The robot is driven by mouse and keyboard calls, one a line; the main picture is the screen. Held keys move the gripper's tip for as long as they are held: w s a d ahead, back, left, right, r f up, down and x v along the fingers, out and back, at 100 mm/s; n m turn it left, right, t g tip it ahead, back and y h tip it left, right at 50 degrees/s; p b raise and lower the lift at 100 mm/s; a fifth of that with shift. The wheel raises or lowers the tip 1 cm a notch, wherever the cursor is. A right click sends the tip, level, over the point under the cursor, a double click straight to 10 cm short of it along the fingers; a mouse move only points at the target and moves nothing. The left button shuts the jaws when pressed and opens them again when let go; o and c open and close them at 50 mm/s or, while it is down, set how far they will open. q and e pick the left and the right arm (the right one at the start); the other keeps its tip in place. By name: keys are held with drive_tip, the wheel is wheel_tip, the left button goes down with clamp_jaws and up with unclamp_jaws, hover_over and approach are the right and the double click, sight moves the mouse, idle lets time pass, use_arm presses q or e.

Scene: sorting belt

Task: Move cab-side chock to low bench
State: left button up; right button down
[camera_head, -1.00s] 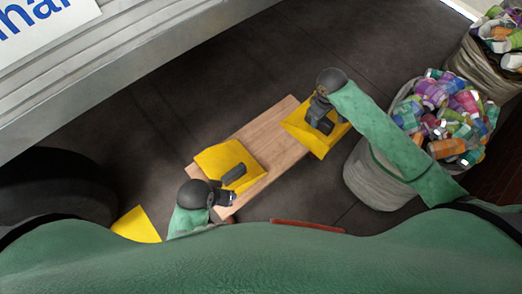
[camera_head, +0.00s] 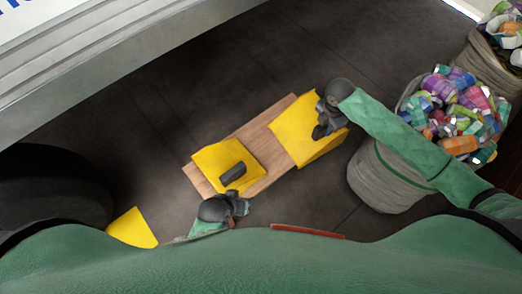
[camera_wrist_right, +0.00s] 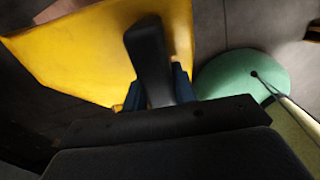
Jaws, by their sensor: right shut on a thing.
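The low wooden bench (camera_head: 266,135) stands in the middle of the head view. A yellow chock with a dark handle (camera_head: 207,167) rests on its left end. Another yellow chock (camera_head: 294,130) is over the right end, with its side face showing. My right gripper (camera_head: 322,130) is shut on that chock's dark handle, which also shows between the blue fingertips in the right wrist view (camera_wrist_right: 150,60). Whether this chock touches the bench is unclear. My left gripper (camera_head: 240,202) is beside the bench's front edge, just below the left chock and apart from its handle; its jaws are unclear.
A yellow wedge (camera_head: 133,228) lies on the floor beside a black tyre (camera_head: 50,190) at the left. Sacks of crushed cans (camera_head: 385,180) stand at the right, close to my right arm. A grey vehicle side (camera_head: 110,50) runs along the upper left.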

sight(306, 114)
drive_tip(key=shift+w+d+f+n, duration=0.15)
drive_tip(key=shift+f+n, duration=0.25)
drive_tip(key=shift+n, duration=0.4)
drive_tip(key=w+a+f, duration=0.1)
drive_tip(key=w+f, duration=0.1)
drive_tip(key=w, duration=0.1)
drive_tip(key=w+a+f, duration=0.2)
drive_tip(key=w, duration=0.1)
drive_tip(key=w+a+f, duration=0.2)
drive_tip(key=w+f, duration=0.1)
drive_tip(key=w, duration=0.1)
drive_tip(key=shift+w, duration=0.1)
drive_tip(key=shift+f, duration=1.9)
use_arm(q)
drive_tip(key=shift+d+r, duration=0.15)
drive_tip(key=shift+r, duration=0.1)
use_arm(e)
drive_tip(key=shift+f, duration=0.1)
drive_tip(key=c, duration=1.1)
unclamp_jaws()
drive_tip(key=shift+f, duration=0.1)
